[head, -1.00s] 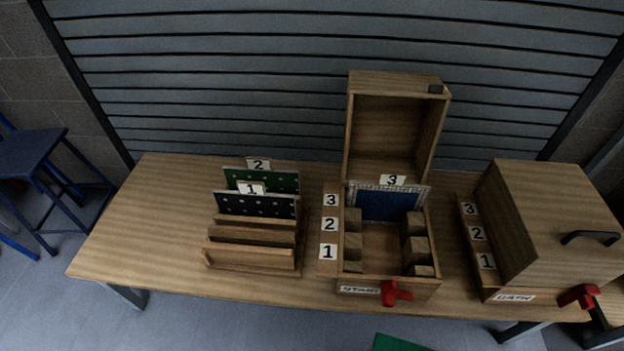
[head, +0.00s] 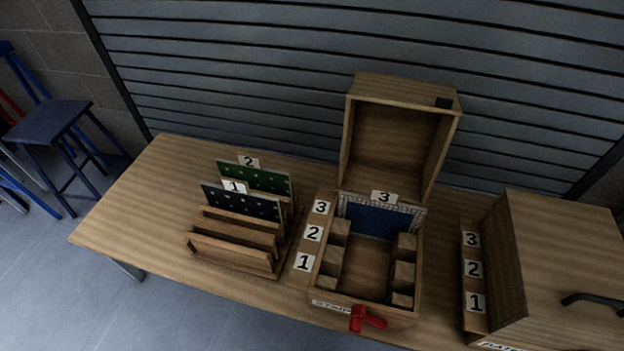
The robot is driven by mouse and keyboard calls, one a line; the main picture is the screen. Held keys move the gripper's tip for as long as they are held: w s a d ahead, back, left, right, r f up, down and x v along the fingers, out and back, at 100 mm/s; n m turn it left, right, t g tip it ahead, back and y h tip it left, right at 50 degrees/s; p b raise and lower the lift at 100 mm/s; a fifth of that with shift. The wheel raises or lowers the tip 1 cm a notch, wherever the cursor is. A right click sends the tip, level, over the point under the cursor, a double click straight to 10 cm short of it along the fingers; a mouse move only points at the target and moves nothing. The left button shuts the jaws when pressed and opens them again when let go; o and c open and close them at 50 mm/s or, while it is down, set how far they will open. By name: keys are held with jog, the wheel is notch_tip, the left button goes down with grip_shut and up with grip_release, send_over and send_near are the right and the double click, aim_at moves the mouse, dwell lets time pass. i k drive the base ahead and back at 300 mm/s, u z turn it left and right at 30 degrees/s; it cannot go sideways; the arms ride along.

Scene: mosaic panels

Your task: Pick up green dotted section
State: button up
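The green dotted section (head: 268,182) is a green panel with pale dots. It stands upright in the wooden rack (head: 232,252) on the left of the table, in the slot behind a dark dotted panel (head: 247,203). A tag marked 2 (head: 248,161) sits on its top edge, and a tag marked 1 (head: 235,187) on the dark panel. The dark panel hides the lower part of the green one. My gripper is not in view.
An open wooden box (head: 326,287) holds a blue panel (head: 371,221) tagged 3; its lid stands up behind. A closed box (head: 570,260) is at the right. The table (head: 135,215) is clear left of the rack. A blue stool (head: 50,122) stands beyond.

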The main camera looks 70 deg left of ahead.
aim_at(248, 168)
jog(key=z, duration=0.65)
jog(key=k, duration=1.5)
jog(key=u, duration=2.4)
jog(key=i, duration=1)
